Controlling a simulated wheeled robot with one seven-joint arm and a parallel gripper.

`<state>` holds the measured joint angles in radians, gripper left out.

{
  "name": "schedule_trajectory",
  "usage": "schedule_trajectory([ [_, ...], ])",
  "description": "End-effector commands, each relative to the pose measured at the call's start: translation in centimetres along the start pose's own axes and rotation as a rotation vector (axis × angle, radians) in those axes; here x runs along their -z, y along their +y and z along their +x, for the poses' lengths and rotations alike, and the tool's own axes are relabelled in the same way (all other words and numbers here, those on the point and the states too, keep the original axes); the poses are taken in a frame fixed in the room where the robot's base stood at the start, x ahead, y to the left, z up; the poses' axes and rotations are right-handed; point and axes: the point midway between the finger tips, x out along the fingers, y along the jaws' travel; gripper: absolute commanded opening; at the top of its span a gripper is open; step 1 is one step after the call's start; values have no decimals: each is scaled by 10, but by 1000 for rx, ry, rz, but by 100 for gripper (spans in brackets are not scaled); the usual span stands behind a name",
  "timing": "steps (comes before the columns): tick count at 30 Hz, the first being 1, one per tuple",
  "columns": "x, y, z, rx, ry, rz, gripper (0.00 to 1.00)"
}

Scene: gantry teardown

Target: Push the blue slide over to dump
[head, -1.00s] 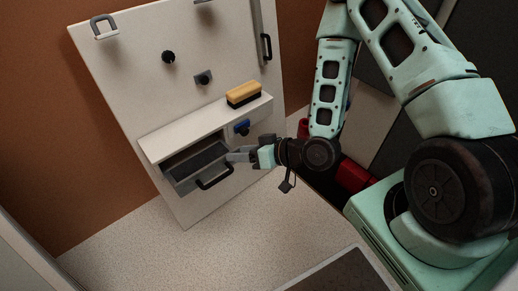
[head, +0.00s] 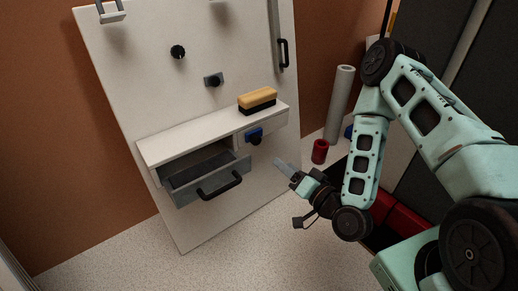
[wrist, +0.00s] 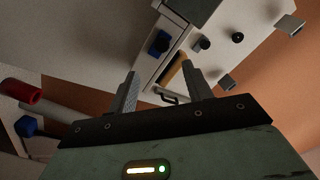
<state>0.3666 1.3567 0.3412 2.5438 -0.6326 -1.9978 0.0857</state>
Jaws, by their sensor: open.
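The blue slide (head: 254,134) is a small blue block with a dark knob below it, set in the front of the white ledge box, right of the open grey drawer (head: 212,183). It also shows in the wrist view (wrist: 158,42), upper middle. My gripper (head: 284,168) is open and empty, below and to the right of the slide and apart from it. In the wrist view both fingers (wrist: 163,80) are spread with nothing between them. No lettering beside the slide is readable.
A yellow brush (head: 257,100) lies on the white ledge (head: 200,130) above the slide. The drawer juts out with its black handle. A dark knob (head: 178,52) and a long handle (head: 284,53) are higher on the panel. A red can (head: 320,151) stands to the right.

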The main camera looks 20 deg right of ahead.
Motion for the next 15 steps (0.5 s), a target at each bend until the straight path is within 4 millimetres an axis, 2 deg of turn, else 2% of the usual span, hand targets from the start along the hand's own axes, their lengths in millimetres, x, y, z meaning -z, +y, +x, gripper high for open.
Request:
schedule_trajectory([
  [13, -2, 1, 44, 9, 11, -2, 50],
  [15, -2, 2, 57, 9, 13, -2, 50],
])
